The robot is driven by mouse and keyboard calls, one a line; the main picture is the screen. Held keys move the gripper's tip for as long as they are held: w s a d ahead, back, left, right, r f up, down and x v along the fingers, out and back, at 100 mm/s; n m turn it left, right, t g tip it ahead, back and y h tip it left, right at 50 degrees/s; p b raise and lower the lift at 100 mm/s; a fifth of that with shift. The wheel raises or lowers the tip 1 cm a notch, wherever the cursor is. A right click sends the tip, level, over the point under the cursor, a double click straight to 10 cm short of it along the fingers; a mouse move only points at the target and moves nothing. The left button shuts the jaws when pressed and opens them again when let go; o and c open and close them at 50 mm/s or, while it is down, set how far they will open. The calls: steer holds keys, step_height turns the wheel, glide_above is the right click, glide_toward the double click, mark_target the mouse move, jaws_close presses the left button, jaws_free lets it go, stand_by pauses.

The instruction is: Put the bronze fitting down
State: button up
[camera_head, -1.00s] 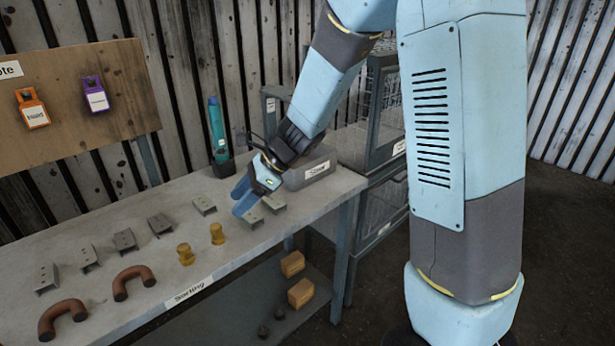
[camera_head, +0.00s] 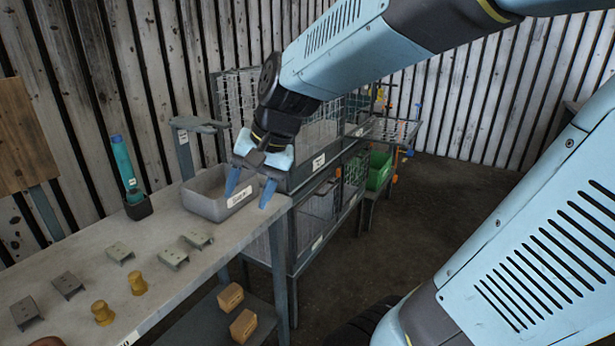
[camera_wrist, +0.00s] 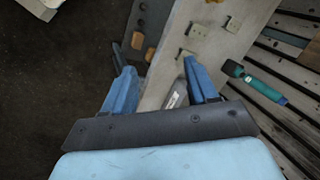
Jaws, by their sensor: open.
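Two yellow-bronze, spool-shaped fittings stand upright on the bench, a nearer one (camera_head: 103,312) and a farther one (camera_head: 137,283). I cannot tell which of them the task means. My gripper (camera_head: 250,188) is open, with nothing between its fingers. It hangs above the bench's right end, by the grey bin, well to the right of both fittings. In the wrist view my gripper (camera_wrist: 158,68) shows both blue fingers spread apart, with part of the grey bin (camera_wrist: 174,96) visible beyond them.
The grey open bin (camera_head: 205,205) stands at the bench's right end. Several grey brackets (camera_head: 173,259) lie on the bench (camera_head: 75,255). A teal bottle-like tool (camera_head: 124,162) stands upright in a dark holder. A wire-cage rack (camera_head: 318,135) stands right of the bench. Two boxes (camera_head: 230,297) sit on the lower shelf.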

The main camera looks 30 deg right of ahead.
steer(key=s+d+r+n+t+h, duration=0.2)
steer(key=s+d+r+n+h, duration=0.1)
steer(key=s+d, duration=0.4)
steer(key=shift+d+r+n+t+h, duration=0.45)
steer(key=shift+d+n, duration=0.25)
steer(key=shift+n, duration=0.2)
steer(key=shift+s, duration=0.1)
